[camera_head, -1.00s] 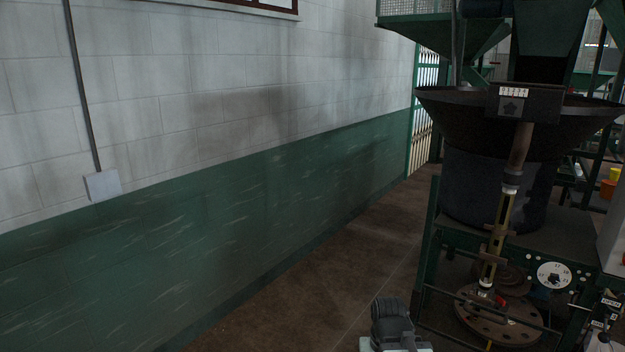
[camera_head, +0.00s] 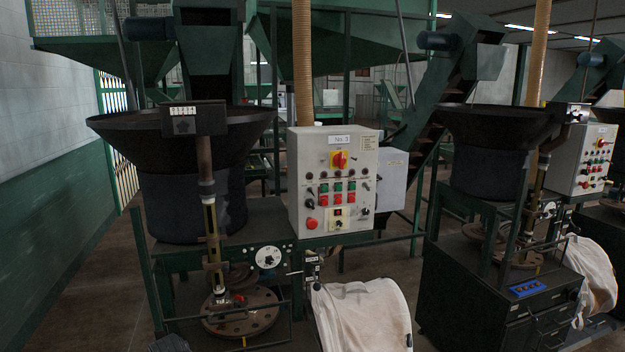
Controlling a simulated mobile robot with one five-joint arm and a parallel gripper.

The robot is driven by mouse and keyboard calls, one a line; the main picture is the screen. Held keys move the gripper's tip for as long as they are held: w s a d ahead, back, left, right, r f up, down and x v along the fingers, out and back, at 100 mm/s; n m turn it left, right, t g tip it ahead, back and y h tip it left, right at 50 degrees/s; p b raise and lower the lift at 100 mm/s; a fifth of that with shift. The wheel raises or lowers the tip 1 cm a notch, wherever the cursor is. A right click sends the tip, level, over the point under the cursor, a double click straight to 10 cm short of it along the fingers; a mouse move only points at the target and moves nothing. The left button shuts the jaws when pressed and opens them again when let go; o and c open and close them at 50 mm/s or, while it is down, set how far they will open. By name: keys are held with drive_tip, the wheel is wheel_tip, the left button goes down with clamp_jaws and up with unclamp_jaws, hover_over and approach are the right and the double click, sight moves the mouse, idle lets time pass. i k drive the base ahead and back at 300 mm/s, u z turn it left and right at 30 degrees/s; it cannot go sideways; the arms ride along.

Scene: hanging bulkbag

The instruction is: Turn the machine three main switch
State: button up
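The machine three control panel (camera_head: 301,180) is a pale grey box in the middle of the view, with a label reading "No. 3" (camera_head: 341,140). Its main switch (camera_head: 339,160) is a red rotary knob on a yellow square plate near the top of the panel. The exact angle of the knob is too small to tell. Nothing covers the switch. My gripper is not in view, so no contact with the switch shows.
Below the main switch are coloured buttons and a red stop button (camera_head: 312,223). A dark hopper (camera_head: 190,205) stands left of the panel. A white bag (camera_head: 360,315) hangs below it. A similar panel (camera_head: 580,160) stands at right. Brown floor (camera_head: 95,285) lies open at left.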

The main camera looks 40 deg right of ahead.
sight(339, 159)
drive_tip(key=z, duration=0.75)
